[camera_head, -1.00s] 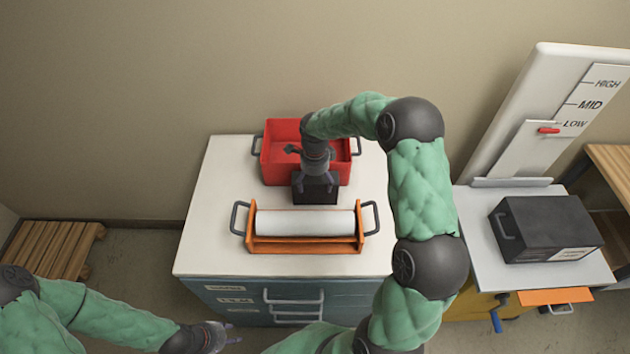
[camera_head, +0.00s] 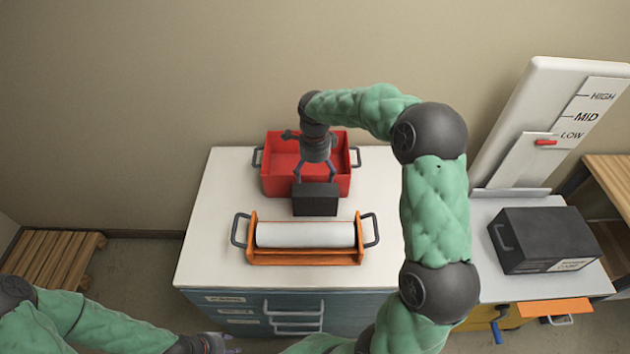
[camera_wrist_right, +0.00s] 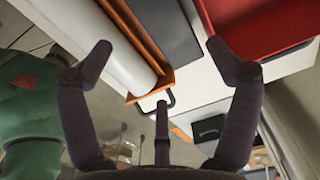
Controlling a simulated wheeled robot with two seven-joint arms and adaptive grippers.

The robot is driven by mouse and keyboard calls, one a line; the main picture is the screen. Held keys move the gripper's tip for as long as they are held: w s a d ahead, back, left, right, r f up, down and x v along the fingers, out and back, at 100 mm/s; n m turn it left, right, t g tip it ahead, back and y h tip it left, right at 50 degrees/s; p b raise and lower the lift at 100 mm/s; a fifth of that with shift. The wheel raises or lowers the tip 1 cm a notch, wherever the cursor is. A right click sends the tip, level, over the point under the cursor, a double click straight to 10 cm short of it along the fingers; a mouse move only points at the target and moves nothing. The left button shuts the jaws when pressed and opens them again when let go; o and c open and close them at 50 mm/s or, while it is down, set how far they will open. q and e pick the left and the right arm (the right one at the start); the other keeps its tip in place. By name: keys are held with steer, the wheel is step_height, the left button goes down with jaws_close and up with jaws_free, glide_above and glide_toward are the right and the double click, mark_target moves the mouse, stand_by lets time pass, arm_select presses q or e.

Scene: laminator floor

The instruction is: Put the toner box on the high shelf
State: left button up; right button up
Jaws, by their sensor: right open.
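A small dark box (camera_head: 316,203), possibly the toner box, stands on the white cabinet top between the red bin and the roll holder. Its grey face also shows in the right wrist view (camera_wrist_right: 160,32). My right gripper (camera_head: 315,178) is open and empty just above this box, fingers pointing down; its spread fingers show in the wrist view (camera_wrist_right: 160,62). My left gripper (camera_head: 222,346) is low at the bottom edge, in front of the cabinet, and its fingers are unclear. No high shelf is clearly visible; a HIGH mark is on the upright panel (camera_head: 535,100) at right.
The red bin (camera_head: 275,180) stands behind the box, and an orange holder (camera_head: 300,257) with a white roll is in front. A larger black labelled box (camera_head: 540,235) sits on the right table (camera_head: 488,285). A red pointer (camera_head: 545,142) is near LOW.

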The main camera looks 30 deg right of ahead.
mark_target(315, 186)
steer(key=shift+o, duration=0.3)
steer(key=shift+r, duration=0.9)
steer(key=d+f+m, duration=0.1)
steer(key=m, duration=1.1)
steer(key=d+f+m+p, duration=0.1)
steer(key=m, duration=1.1)
steer(key=w+f+m+y, duration=0.1)
steer(key=m, duration=1)
steer(key=shift+d+m+t+p, duration=0.3)
steer(key=shift+d+m+t, duration=0.1)
steer(key=f, duration=0.3)
steer(key=a+f, duration=0.1)
steer(key=f, duration=0.2)
steer(key=w+f, duration=0.1)
steer(key=f, duration=0.2)
steer(key=shift+a+f+b, duration=0.2)
steer(key=shift+f+b, duration=0.1)
steer(key=shift+b, duration=0.05)
steer(key=shift+r, duration=0.1)
steer(key=c, duration=1.5)
